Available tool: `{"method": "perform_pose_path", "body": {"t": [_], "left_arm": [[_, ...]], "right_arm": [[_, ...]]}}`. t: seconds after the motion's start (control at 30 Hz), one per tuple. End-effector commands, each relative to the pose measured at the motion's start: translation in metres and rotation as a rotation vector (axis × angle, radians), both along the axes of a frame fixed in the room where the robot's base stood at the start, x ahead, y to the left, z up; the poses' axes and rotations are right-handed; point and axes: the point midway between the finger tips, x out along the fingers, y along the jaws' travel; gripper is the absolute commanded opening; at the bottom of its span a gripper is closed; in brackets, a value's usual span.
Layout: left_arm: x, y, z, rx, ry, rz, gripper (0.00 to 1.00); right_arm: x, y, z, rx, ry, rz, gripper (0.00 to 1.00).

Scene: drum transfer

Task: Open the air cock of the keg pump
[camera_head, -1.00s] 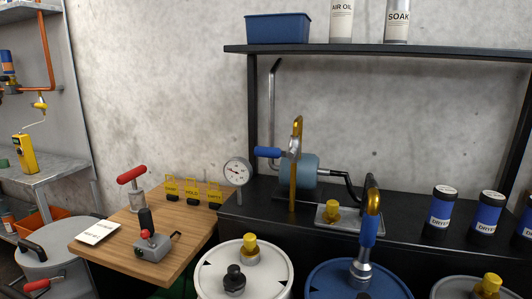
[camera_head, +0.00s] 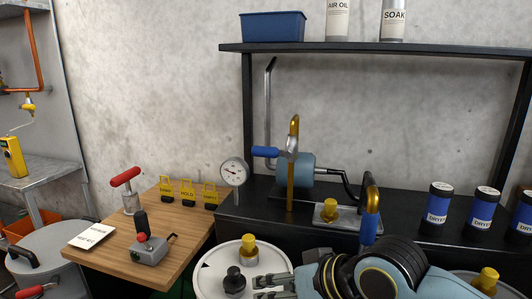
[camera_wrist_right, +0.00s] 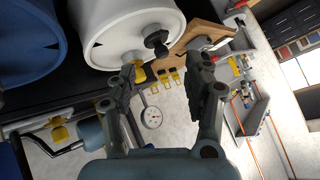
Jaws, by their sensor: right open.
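A pump-like unit with a blue-grey cylinder (camera_head: 302,176), an upright brass pipe and a blue lever (camera_head: 265,152) stands on the black counter. The lever lies level, pointing left. I cannot tell which fitting is the air cock. A second brass hook with a blue grip (camera_head: 369,228) rises behind my right arm; its base is hidden. My right gripper (camera_head: 263,289) is open and empty over the right part of the white drum. In the right wrist view its spread fingers (camera_wrist_right: 162,66) are near the drum's black knob (camera_wrist_right: 156,42) and yellow plug (camera_wrist_right: 138,74). My left gripper is out of view.
A pressure gauge (camera_head: 234,172) stands left of the pump unit. The white drum (camera_head: 212,281) is in front. A wooden table (camera_head: 185,258) holds a red T-handle (camera_head: 125,177), a grey lever box (camera_head: 149,250) and yellow tags. Blue-labelled jars (camera_head: 437,207) stand at right.

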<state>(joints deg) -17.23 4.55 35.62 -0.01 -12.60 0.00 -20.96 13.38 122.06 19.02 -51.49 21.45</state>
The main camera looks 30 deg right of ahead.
Motion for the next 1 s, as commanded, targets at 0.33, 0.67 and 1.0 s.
{"method": "perform_pose_path", "body": {"t": [0.33, 0.67, 1.0], "left_arm": [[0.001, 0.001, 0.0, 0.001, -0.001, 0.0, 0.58], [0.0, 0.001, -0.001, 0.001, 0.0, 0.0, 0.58], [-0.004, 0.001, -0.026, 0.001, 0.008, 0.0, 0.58]], "right_arm": [[0.127, -0.062, 0.063, 0.578, -0.419, -0.324, 0.51], [0.174, -0.154, 0.12, 0.967, -0.731, -0.545, 0.51], [0.232, -0.159, 0.126, 0.976, -0.739, -0.548, 0.51]]}}
